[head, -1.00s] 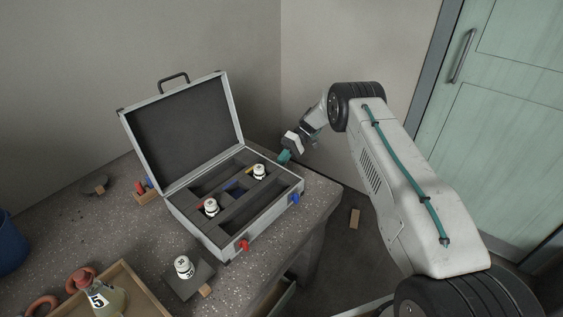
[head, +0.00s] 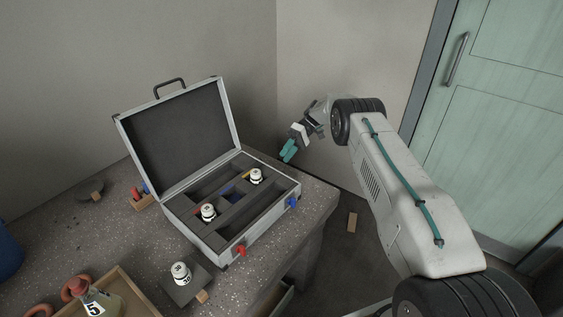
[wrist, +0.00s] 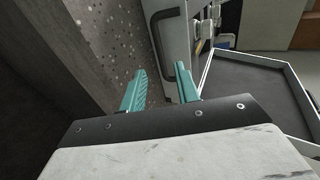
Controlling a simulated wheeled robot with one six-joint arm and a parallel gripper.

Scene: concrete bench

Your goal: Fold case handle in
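The silver case (head: 205,240) stands open on the bench with its lid (head: 228,105) raised. A dark handle (head: 170,82) sticks up from the lid's top edge. In the wrist view a dark bracket-shaped handle (wrist: 157,42) stands out along a pale panel, just beyond the fingertips; I cannot tell whether it is the same handle. My gripper (head: 289,149) is beyond the case's right end, apart from the lid handle. It also shows in the wrist view (wrist: 160,70), where the teal fingers are apart with nothing held between them.
Two white bottles (head: 208,212) (head: 256,176) sit in the case. A red latch (head: 239,250) and a blue latch (head: 292,202) are on its front. Another bottle (head: 181,273) stands on a dark pad in front. A wooden tray (head: 128,283) holds a flask (head: 92,302). Bench right of the case is narrow.

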